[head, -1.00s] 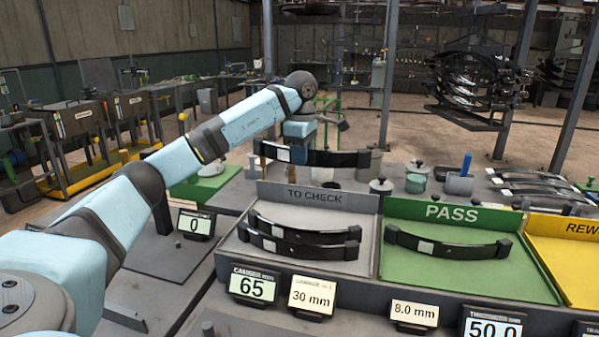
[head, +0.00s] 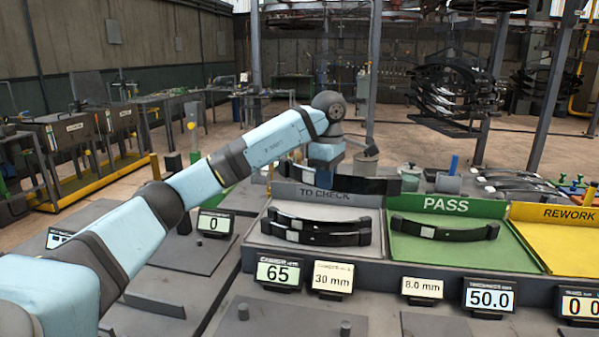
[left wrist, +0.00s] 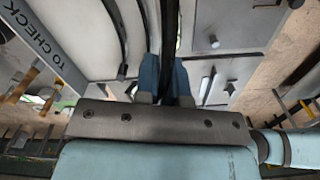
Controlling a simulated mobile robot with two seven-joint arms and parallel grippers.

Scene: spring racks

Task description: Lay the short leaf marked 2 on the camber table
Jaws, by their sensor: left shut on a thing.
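My left gripper (head: 322,178) is shut on a dark curved leaf (head: 375,186), held just behind the top edge of the TO CHECK sign. In the left wrist view the blue fingers (left wrist: 164,78) close on the dark leaf (left wrist: 168,35). Its mark is not readable. Two dark leaves (head: 320,232) lie in the TO CHECK bay, and another leaf (head: 443,230) lies in the PASS bay. A grey plate with upright pegs (head: 290,317), behind which stands the 65 camber display (head: 279,271), may be the camber table. My right gripper is out of view.
The TO CHECK sign (head: 326,196), green PASS bay (head: 470,254) and yellow REWORK bay (head: 575,245) stand in a row. Small displays, including 30 mm (head: 332,280) and 50.0 (head: 489,298), line the front. A grey plate (head: 195,254) lies left of the bays.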

